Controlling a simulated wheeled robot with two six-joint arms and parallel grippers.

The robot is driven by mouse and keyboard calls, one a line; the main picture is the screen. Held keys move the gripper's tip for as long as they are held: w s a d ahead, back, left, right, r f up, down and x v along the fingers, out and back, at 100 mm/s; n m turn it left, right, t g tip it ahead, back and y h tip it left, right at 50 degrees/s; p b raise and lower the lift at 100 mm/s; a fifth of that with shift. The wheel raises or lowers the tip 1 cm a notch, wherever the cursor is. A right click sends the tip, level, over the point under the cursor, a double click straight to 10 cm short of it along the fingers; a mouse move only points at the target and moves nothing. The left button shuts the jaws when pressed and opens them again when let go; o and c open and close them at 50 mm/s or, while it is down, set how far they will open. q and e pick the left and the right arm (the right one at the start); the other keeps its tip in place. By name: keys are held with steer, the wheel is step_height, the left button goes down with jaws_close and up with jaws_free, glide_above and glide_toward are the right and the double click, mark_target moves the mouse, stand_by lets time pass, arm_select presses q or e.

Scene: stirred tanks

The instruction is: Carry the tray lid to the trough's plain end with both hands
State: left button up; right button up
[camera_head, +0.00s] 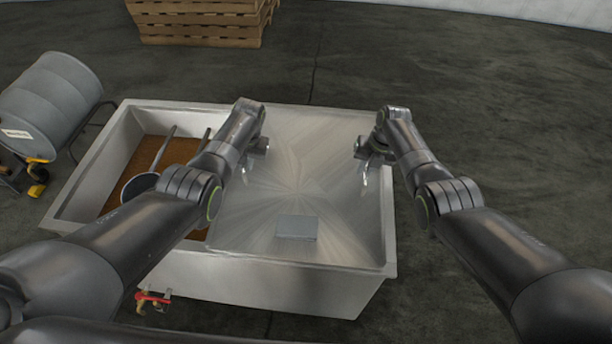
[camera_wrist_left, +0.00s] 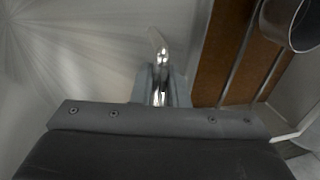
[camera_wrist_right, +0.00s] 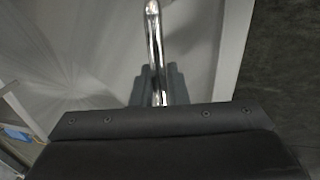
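The tray lid (camera_head: 300,190) is a brushed metal sheet with a small grey plate near its front edge. It covers the right part of the grey trough (camera_head: 290,284), and I cannot tell whether it touches the rim. My left gripper (camera_head: 248,168) is shut on a chrome handle at the lid's left side; the handle (camera_wrist_left: 160,50) shows between the fingers in the left wrist view. My right gripper (camera_head: 362,168) is shut on the matching handle (camera_wrist_right: 153,40) at the lid's right side.
The trough's left part is open, with brown contents (camera_head: 160,150) and a pan-like tool with long handles (camera_head: 140,184) in it. A red valve (camera_head: 152,298) sits at the front left. Floor on the right is clear.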

arm_select(q)
steer(key=o, duration=0.4)
steer(key=shift+s+r, duration=0.1)
steer(key=shift+r, duration=0.05)
arm_select(e)
steer(key=o, duration=0.4)
steer(key=shift+r, duration=0.15)
arm_select(q)
steer(key=shift+r, duration=0.25)
steer(key=r, duration=0.3)
steer(key=d+r, duration=0.1)
steer(key=r, duration=0.3)
steer(key=d+r, duration=0.1)
steer(key=r, duration=0.3)
steer(key=shift+d+r, duration=0.1)
steer(key=shift+d, duration=0.05)
arm_select(e)
steer(key=r, duration=0.4)
steer(key=d+r, duration=0.1)
steer(key=r, duration=0.2)
steer(key=d+r, duration=0.1)
steer(key=r, duration=0.3)
steer(key=shift+s+d+r, duration=0.1)
steer(key=shift+d+r, duration=0.1)
steer(key=shift+r, duration=0.15)
